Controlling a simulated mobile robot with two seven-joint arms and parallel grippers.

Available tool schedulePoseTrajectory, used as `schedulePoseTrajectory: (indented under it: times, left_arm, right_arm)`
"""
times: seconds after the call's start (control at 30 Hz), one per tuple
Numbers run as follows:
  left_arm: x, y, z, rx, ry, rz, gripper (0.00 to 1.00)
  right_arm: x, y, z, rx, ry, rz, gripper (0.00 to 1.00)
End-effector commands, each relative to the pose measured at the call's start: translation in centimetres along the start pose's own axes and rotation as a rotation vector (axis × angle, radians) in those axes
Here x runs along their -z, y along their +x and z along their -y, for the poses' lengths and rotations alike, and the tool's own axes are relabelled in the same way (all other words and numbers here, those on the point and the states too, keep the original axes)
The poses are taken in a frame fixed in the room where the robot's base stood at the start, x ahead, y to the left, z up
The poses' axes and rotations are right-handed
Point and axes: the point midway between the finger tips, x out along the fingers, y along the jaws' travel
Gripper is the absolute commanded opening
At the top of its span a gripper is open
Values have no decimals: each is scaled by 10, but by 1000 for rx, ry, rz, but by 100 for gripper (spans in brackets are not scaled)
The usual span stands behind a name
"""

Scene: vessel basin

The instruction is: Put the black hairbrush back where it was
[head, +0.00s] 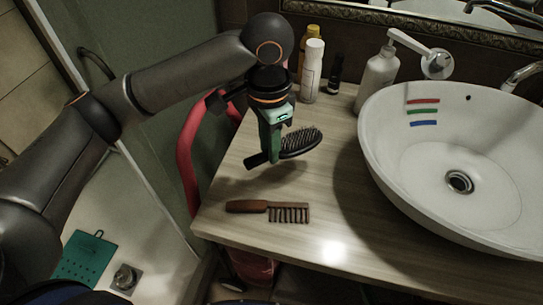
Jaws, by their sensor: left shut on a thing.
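The black hairbrush (302,143) is held above the wooden counter, bristles facing up, its handle pointing to the lower left. My left gripper (272,158) comes down from above and is shut on the brush near its handle. The fingers hide part of the handle. A soft shadow lies on the counter below, so the brush looks a little above the surface; the exact gap cannot be told. My right gripper does not show in the head view.
A brown comb (268,208) lies on the counter (300,240) in front of the brush. A white vessel basin (440,215) fills the right.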

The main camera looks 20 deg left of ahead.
Motion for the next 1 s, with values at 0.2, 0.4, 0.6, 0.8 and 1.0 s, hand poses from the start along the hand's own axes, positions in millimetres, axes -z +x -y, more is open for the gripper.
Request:
schedulePoseTrajectory:
  times: [0.2, 0.4, 0.6, 0.8, 1.0]
  left_arm:
    - [14, 36, 23, 0, 1, 3, 0]
    - [19, 46, 29, 0, 2, 2, 0]
    - [21, 73, 34, -1, 3, 5, 0]
    - [21, 82, 34, 1, 3, 1, 0]
    - [21, 83, 34, 0, 3, 2, 0]
  right_arm:
    - [-5, 4, 2, 5, 0, 10, 0]
    - [-2, 4, 3, 8, -1, 5, 0]
    - [0, 7, 4, 12, -2, -3, 0]
    - [4, 7, 6, 16, -4, -9, 0]
    - [5, 6, 6, 16, -4, -9, 0]
